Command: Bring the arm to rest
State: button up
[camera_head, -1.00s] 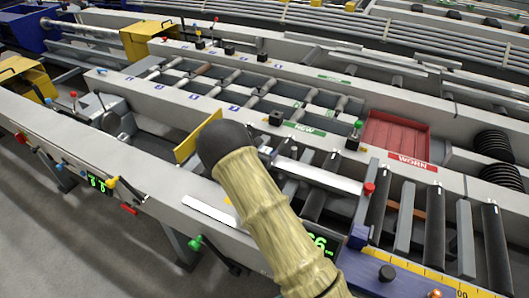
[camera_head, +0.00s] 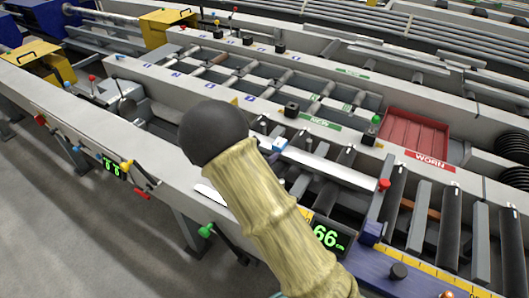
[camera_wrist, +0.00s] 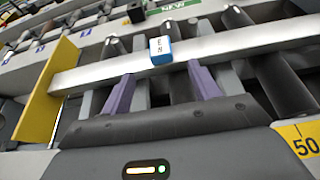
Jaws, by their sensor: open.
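My arm (camera_head: 255,210), in a beige sleeve with a dark rounded joint, reaches over the runout table in the head view. My gripper's fingers are hidden there. In the wrist view, my gripper (camera_wrist: 161,92) is open, its two purple fingertips apart with nothing held between them. A bright metal bar (camera_wrist: 235,42) lies across the view just beyond the fingertips. A small blue and white labelled block (camera_wrist: 163,50) is at the bar, ahead of the gap between the fingers. The bar also shows in the head view (camera_head: 325,168), right of my arm.
A yellow plate (camera_wrist: 45,95) stands at the bar's left end in the wrist view. A red tray (camera_head: 415,135) marked WORN, black rollers (camera_head: 435,222) and a green display (camera_head: 330,238) lie to the right. Grey floor (camera_head: 90,230) is open at lower left.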

dwell(0.5)
jog(key=s+d+r+m+g+p, duration=0.3)
jog(key=s+d+r+m+g, duration=0.2)
jog(key=s+d+m+g, duration=0.5)
jog(key=s+d+r+m+y+p, duration=0.1)
jog(key=s+r+m+y+p, duration=0.1)
jog(key=s+m, duration=0.6)
jog(key=s+r+m+t+y+p, duration=0.1)
jog(key=s+r+m+y, duration=0.4)
jog(key=m, duration=0.6)
jog(key=shift+s+d+r+y+p, duration=0.35)
jog(key=shift+s+r, duration=0.65)
jog(key=shift+s, duration=0.6)
